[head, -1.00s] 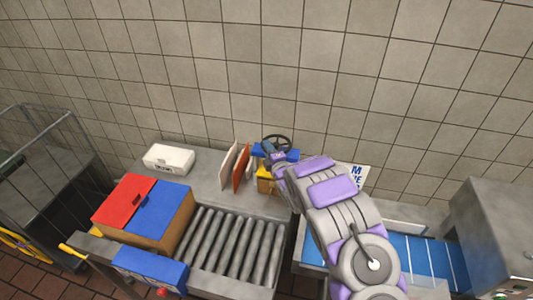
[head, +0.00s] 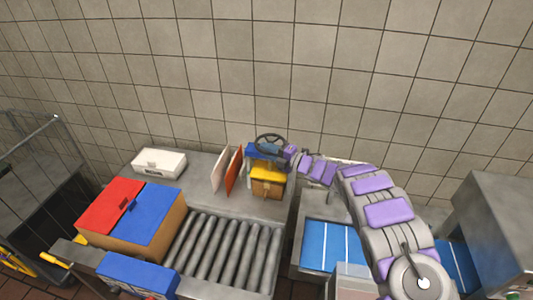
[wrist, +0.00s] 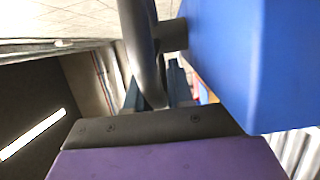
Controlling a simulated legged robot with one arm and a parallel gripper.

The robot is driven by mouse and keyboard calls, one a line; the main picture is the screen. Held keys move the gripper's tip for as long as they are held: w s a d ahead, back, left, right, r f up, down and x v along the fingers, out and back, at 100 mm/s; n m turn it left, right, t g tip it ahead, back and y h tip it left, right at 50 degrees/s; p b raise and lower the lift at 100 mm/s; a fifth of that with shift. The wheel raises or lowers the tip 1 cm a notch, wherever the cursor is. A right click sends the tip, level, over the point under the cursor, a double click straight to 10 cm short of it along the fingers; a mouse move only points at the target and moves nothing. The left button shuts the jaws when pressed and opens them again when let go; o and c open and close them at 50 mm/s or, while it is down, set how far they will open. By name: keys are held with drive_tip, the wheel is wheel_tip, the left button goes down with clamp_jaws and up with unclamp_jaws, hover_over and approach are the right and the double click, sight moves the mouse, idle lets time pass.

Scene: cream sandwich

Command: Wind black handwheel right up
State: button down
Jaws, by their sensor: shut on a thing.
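The black handwheel (head: 270,142) sits on top of a blue housing (head: 262,154) at the back of the grey bench, near the tiled wall. In the wrist view the wheel's dark rim (wrist: 141,45) runs down into my gripper (wrist: 158,92), with a spoke beside it. My gripper also shows in the head view (head: 288,154), at the wheel's right side. It is shut on the rim. The blue housing (wrist: 255,60) fills the right of the wrist view, close to the jaws. The far side of the grip is hidden.
A yellow-topped box (head: 268,180) stands just in front of the housing. An orange board (head: 235,172) and a white board (head: 220,170) stand to its left. A white case (head: 159,162), a red and blue carton (head: 140,220), a roller conveyor (head: 225,250) and a blue belt (head: 318,243) are nearby.

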drive_tip(key=shift+d+f+g, duration=0.1)
drive_tip(key=shift+f+g, duration=0.15)
drive_tip(key=shift+g, duration=0.05)
idle(0.4)
drive_tip(key=c, duration=1.4)
unclamp_jaws()
drive_tip(key=shift+o, duration=0.2)
